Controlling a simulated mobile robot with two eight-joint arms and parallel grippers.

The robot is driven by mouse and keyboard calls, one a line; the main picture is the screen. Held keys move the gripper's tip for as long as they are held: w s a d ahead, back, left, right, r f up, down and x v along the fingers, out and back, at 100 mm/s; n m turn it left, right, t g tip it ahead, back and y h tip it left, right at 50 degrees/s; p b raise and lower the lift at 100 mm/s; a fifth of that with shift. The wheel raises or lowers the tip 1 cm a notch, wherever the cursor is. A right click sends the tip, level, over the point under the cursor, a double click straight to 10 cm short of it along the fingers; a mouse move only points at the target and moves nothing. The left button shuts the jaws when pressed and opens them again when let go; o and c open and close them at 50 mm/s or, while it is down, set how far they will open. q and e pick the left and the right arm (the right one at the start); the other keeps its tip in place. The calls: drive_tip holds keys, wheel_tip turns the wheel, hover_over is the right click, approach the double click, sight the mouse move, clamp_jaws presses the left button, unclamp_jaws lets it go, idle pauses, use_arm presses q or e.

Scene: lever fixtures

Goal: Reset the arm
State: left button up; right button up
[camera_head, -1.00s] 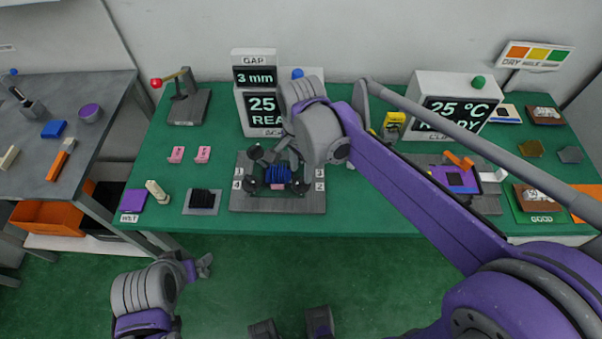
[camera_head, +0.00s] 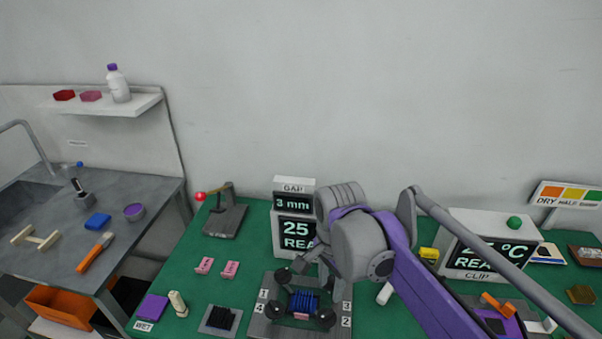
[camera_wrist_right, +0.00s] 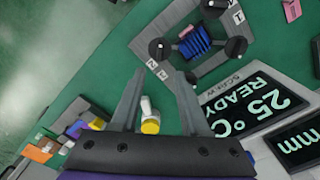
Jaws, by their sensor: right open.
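My right gripper (camera_head: 322,272) is open and empty above the right rear part of a grey plate fixture (camera_head: 258,325) with black knobs, numbered corners and a blue ribbed block (camera_head: 303,302) in its middle. In the right wrist view the open fingers (camera_wrist_right: 158,78) point towards this fixture (camera_wrist_right: 150,40), apart from it. A lever (camera_head: 222,190) with a red ball (camera_head: 200,197) stands on a grey base (camera_head: 226,222) at the back left, well away from the gripper. My left gripper is out of view.
Behind the fixture stands a display reading 25 (camera_head: 296,232); another (camera_head: 485,250) stands right. A white cylinder with a yellow end (camera_wrist_right: 150,118) shows between the fingers in the wrist view. Pink pieces (camera_head: 229,269) lie left. A grey side bench (camera_head: 60,255) stands further left.

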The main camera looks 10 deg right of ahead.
drive_tip(key=s+d+f+n+t, duration=0.2)
drive_tip(key=s+d+f+n, duration=0.1)
drive_tip(key=s+n, duration=0.3)
drive_tip(key=s+d+f+n+t+p, duration=0.1)
drive_tip(key=s+d+f+n+t, duration=0.2)
drive_tip(key=s+f+n, duration=0.3)
drive_tip(key=shift+s+d, duration=0.3)
drive_tip(key=shift+s, duration=0.5)
